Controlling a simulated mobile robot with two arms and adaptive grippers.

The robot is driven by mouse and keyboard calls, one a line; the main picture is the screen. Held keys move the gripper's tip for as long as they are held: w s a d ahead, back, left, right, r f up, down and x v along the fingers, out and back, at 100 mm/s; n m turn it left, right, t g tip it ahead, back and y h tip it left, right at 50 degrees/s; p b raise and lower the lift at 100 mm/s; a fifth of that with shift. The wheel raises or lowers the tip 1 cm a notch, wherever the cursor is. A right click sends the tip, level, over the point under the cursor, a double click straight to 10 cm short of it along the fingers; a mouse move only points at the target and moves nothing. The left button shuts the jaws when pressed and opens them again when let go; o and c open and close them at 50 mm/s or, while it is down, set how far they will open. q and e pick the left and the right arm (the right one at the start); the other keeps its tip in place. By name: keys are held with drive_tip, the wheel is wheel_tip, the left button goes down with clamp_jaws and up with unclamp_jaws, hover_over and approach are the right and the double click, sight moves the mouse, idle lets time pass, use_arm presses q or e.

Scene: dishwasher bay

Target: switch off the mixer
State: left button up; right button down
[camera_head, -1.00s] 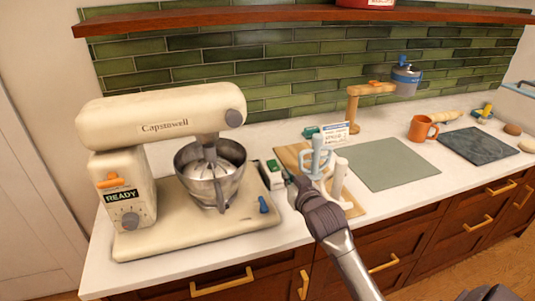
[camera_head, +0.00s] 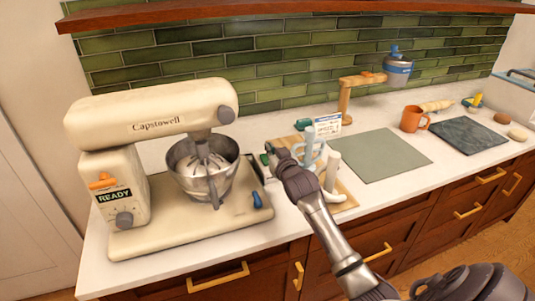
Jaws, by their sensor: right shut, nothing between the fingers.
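The cream stand mixer (camera_head: 150,122) marked "Capstowell" stands at the left of the counter. Its side carries a "READY" label (camera_head: 114,196), an orange lever (camera_head: 102,181) and a grey knob (camera_head: 124,219). A steel bowl (camera_head: 203,178) sits under its head, with the beater inside. A blue lever (camera_head: 257,200) is at the right of the base. My right gripper (camera_head: 272,152) is shut and empty, just right of the mixer base, beside the light blue rack. My left gripper is not in view.
A light blue rack (camera_head: 312,150) and a white post stand on a wooden board (camera_head: 346,199). A wooden stand (camera_head: 345,98), a grey-green mat (camera_head: 385,158), an orange mug (camera_head: 413,118) and a dark slab (camera_head: 467,135) lie further right. The front counter strip is clear.

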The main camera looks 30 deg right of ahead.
sight(266, 159)
drive_tip(key=shift+x, duration=1.1)
wheel_tip(266, 159, down, 3)
drive_tip(key=shift+w+r+p, duration=0.2)
drive_tip(key=shift+p, duration=0.1)
drive_tip(key=shift+f, duration=0.5)
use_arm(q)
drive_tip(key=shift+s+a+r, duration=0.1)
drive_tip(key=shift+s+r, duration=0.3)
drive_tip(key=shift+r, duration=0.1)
use_arm(e)
drive_tip(key=shift+f, duration=0.2)
